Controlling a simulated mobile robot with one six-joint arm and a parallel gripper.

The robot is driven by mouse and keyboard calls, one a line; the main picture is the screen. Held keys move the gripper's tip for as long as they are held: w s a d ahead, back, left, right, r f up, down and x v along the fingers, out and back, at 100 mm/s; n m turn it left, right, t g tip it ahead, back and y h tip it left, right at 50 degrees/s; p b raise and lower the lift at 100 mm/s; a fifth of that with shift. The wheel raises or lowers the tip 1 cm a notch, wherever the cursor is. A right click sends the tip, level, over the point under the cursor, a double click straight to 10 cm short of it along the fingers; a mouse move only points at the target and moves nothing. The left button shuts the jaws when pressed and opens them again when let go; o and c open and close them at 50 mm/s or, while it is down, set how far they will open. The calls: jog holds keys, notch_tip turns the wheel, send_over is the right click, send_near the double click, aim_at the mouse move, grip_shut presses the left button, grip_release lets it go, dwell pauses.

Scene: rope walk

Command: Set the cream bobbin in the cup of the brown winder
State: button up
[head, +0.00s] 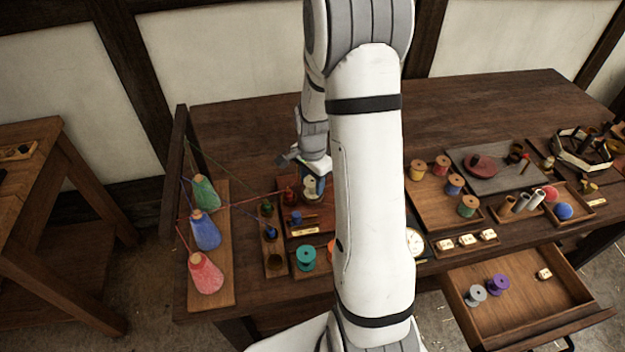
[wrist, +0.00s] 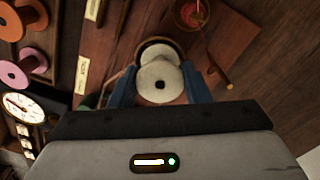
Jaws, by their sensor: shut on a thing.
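The cream bobbin (wrist: 160,72) is between the two blue fingers of my gripper (wrist: 159,90) in the wrist view, with its round flange and dark centre hole facing the camera. In the head view the cream bobbin (head: 309,184) shows small below my gripper (head: 313,186), partly covered by a finger. A dark round rim, which looks like the brown winder's cup (wrist: 153,46), shows just beyond the bobbin in the wrist view. The bobbin hides most of it. I cannot tell whether the bobbin touches the cup or is above it.
A red winder (head: 290,193) with thread stands close left. A blue piece (head: 296,217) and a teal spool (head: 306,257) are nearer the front. Cones of yarn stand on a board (head: 226,292) at the left. A tray of spools (head: 432,206) and an open drawer (head: 520,311) are right.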

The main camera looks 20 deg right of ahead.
jog(key=shift+f, duration=0.3)
dwell(0.4)
jog(key=o, duration=1.2)
jog(key=shift+o, duration=0.2)
jog(key=shift+r+p, duration=2.45)
jog(key=shift+r, duration=1.6)
